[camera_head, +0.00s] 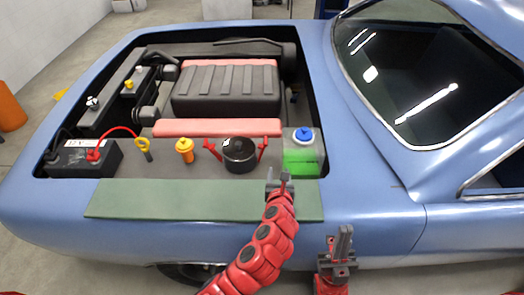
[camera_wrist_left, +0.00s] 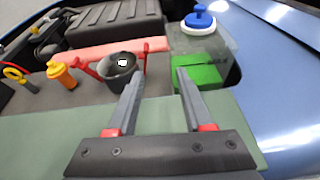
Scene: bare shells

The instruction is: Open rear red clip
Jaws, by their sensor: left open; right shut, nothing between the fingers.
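A round black canister (camera_head: 239,154) sits in the engine bay with a red clip on each side. The right red clip (camera_head: 263,148), on the windshield side, leans outward; the left red clip (camera_head: 212,149) is on the other side. In the left wrist view the right clip (camera_wrist_left: 146,52) stands just beyond my left fingertip, and the canister (camera_wrist_left: 120,68) is partly hidden by that finger. My left gripper (camera_head: 280,184) is open and empty, just in front of the right clip; contact is not visible. My right gripper (camera_head: 343,240) is shut and empty beside the car's fender.
A green-filled tank with a blue cap (camera_head: 304,152) stands close right of the clip. A yellow-orange cap (camera_head: 184,148), a yellow dipstick and a battery (camera_head: 82,158) lie left. A green mat (camera_head: 150,200) covers the near fender. A red bar (camera_head: 215,127) runs behind the canister.

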